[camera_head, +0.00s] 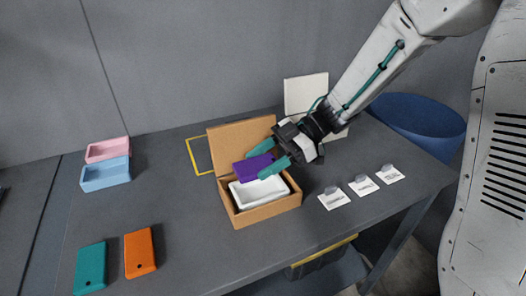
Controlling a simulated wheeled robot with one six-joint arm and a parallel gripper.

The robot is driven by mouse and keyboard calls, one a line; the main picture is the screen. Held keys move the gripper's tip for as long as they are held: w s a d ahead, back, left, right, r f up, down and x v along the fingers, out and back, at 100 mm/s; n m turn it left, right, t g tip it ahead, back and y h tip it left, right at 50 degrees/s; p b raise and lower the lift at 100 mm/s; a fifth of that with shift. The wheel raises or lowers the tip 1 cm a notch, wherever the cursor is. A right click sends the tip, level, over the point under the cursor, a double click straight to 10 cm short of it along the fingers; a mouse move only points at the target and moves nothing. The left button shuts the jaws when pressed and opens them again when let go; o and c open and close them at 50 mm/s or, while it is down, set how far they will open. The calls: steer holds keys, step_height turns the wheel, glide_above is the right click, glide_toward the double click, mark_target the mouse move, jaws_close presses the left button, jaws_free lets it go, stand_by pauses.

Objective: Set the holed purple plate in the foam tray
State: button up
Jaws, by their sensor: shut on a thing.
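A purple plate (253,167) is held between the teal fingers of my gripper (266,159), which is shut on it. The plate is above a white foam tray (259,192) that sits inside an open cardboard box (268,213). The plate overlaps the tray's back part in the picture. I cannot tell whether it touches the tray. I cannot make out a hole in the plate from this view.
A teal plate (90,268) and an orange plate (140,253), each with a hole, lie at the front left. Pink (107,149) and blue (106,175) trays stand at the left. White cards (334,198) lie right of the box.

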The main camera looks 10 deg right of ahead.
steer(key=shift+d+f, duration=0.15)
steer(key=shift+f, duration=2.15)
steer(key=shift+f, duration=0.45)
steer(key=o, duration=1.2)
steer(key=shift+c, duration=0.2)
steer(key=v, duration=0.7)
steer(key=shift+d+r, duration=0.2)
steer(key=shift+d, duration=0.2)
